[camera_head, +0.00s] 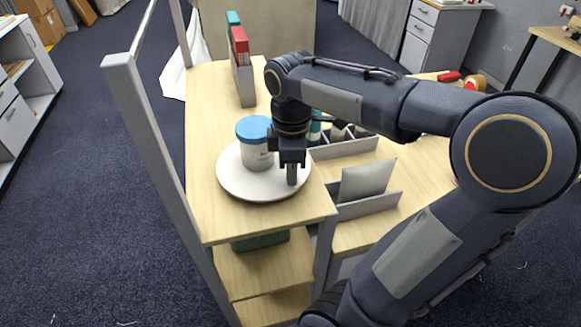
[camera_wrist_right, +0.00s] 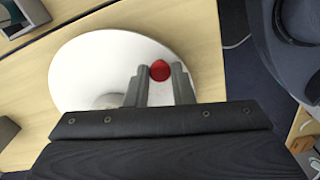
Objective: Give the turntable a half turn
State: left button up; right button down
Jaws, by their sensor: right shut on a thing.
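The turntable (camera_head: 238,184) is a white round disc on the wooden desk top, and it also fills the middle of the right wrist view (camera_wrist_right: 85,65). A white jar with a blue lid (camera_head: 254,130) stands upright on it, left of my right gripper. My right gripper (camera_head: 291,174) points down at the right front part of the disc. In the right wrist view, its fingers (camera_wrist_right: 160,72) are shut on a small red round knob (camera_wrist_right: 160,71) near the rim. The knob is hidden in the head view. My left gripper is not in view.
Red and teal binders (camera_head: 240,50) stand in a grey holder at the back. A grey divided organizer (camera_head: 345,148) and a grey letter rack (camera_head: 370,205) are right of the turntable. A grey post (camera_head: 150,150) rises at the desk's left edge.

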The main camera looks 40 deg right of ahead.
jog(key=shift+w+d+n, duration=0.2)
jog(key=shift+d+n, duration=0.8)
jog(key=shift+n, duration=0.2)
jog(key=shift+w+d+n+p, duration=0.2)
jog(key=shift+d+n, duration=0.3)
jog(key=shift+n, duration=0.2)
jog(key=shift+w+d+n+p, duration=0.2)
jog(key=shift+d+n, duration=0.3)
jog(key=shift+n, duration=0.2)
jog(key=shift+w+d+n, duration=0.35)
jog(key=shift+d+n, duration=0.1)
jog(key=shift+n, duration=0.25)
jog(key=shift+w+d+n, duration=0.3)
jog(key=shift+d+n, duration=0.15)
jog(key=shift+n, duration=0.25)
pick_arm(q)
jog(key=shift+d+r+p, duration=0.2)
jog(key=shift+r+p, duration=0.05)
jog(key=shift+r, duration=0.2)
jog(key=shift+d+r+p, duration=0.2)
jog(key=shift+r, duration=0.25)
pick_arm(e)
jog(key=shift+w+d+n, duration=0.35)
jog(key=shift+w+n, duration=0.05)
jog(key=shift+n, duration=0.3)
jog(key=shift+w+d+n, duration=0.3)
jog(key=shift+w+n, duration=0.1)
jog(key=shift+n, duration=0.3)
jog(key=shift+w, duration=0.1)
